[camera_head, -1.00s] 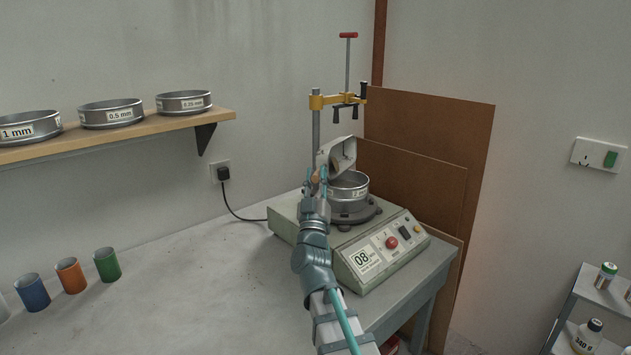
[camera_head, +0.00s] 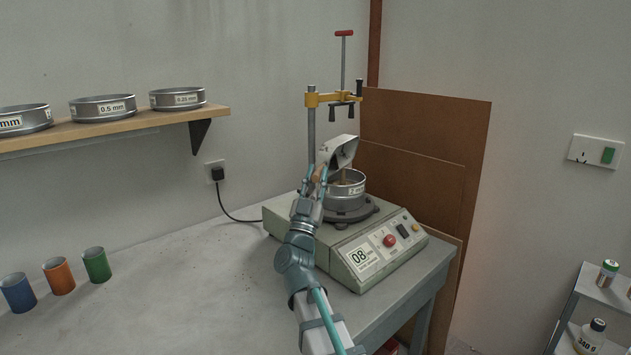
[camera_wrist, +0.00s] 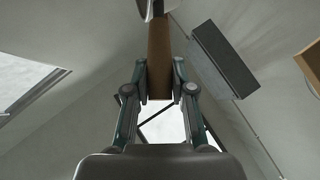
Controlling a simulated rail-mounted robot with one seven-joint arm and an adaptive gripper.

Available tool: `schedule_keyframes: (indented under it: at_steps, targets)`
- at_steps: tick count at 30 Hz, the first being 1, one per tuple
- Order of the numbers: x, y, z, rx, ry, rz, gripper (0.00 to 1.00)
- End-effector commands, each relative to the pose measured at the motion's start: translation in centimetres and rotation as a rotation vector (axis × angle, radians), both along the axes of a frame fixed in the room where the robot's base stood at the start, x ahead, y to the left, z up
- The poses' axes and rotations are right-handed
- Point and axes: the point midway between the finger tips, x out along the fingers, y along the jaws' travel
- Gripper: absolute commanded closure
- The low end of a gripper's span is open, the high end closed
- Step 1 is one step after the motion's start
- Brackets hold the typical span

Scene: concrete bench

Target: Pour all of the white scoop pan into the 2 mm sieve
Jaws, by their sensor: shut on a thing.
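The white scoop pan (camera_head: 341,151) is tipped steeply above the 2 mm sieve (camera_head: 346,199), apart from its rim. A thin brown stream (camera_head: 343,177) runs from the pan down into the sieve. The sieve is a round metal ring, upright on the shaker machine; its inside is mostly hidden. My gripper (camera_head: 319,182) is left of the sieve, shut on the pan's brown handle. In the wrist view the handle (camera_wrist: 160,55) lies between my fingers (camera_wrist: 160,80), with a bit of the pan (camera_wrist: 146,9) at the top edge.
The shaker machine (camera_head: 365,258) stands on the concrete bench (camera_head: 190,290), with a clamp post (camera_head: 311,130) behind the sieve. Other sieves (camera_head: 103,107) sit on a wall shelf. Blue, orange and green cups (camera_head: 96,266) stand at the left. The bench middle is clear.

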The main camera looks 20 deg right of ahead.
Motion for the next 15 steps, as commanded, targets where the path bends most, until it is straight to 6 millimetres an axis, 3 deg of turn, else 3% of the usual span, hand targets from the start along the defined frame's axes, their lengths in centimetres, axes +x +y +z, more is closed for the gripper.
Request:
schedule_keyframes:
  at_steps: [15]
  targets:
    - [-0.37,-0.37,-0.46,0.129,-0.144,0.000,1.00]
